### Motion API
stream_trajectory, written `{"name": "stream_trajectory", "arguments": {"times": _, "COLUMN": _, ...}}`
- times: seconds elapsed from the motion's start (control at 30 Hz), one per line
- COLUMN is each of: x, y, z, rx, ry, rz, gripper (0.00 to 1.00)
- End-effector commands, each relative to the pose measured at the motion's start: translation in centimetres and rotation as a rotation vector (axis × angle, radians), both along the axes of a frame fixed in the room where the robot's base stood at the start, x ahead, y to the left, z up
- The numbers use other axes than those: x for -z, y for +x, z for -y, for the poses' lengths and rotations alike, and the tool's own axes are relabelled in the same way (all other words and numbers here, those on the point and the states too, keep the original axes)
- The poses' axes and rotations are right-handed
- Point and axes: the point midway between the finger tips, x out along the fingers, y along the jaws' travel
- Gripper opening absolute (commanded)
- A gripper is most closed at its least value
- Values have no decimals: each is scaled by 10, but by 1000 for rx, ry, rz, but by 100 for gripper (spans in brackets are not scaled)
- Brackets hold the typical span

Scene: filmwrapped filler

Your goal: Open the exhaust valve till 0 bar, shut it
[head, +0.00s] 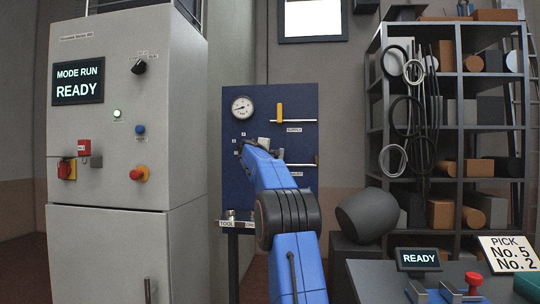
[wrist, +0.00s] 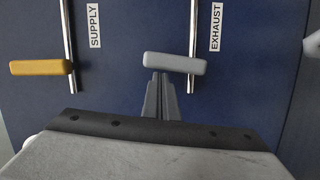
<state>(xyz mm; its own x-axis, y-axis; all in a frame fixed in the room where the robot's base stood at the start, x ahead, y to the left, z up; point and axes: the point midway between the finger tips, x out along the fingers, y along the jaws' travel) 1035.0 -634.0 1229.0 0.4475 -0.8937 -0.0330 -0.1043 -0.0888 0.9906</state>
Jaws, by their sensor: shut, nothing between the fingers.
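The grey exhaust handle (wrist: 178,63) lies crosswise to its pipe (wrist: 193,25) in the wrist view. My gripper (wrist: 160,76) is shut and empty, its fingertips at the lower edge of the handle's left half; I cannot tell whether they touch. In the head view my gripper (head: 247,148) is in front of the blue panel (head: 300,94), and my arm hides most of the exhaust valve. The round pressure gauge (head: 242,107) is at the panel's upper left; its needle is too small to read.
The yellow supply handle (wrist: 40,67) lies crosswise to its pipe, left of the exhaust one in the wrist view. A grey cabinet (head: 125,120) stands left. A shelf (head: 455,24) and a dark table (head: 372,278) are right. A small tool shelf (head: 237,224) sits below the panel.

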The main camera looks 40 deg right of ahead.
Motion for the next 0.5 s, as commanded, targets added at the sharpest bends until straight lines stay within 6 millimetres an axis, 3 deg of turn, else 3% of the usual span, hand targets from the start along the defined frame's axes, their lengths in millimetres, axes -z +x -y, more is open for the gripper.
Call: {"name": "stream_trajectory", "arguments": {"times": 0.5, "x": 0, "y": -1, "z": 1, "rx": 0, "ry": 18, "rz": 21, "gripper": 0}}
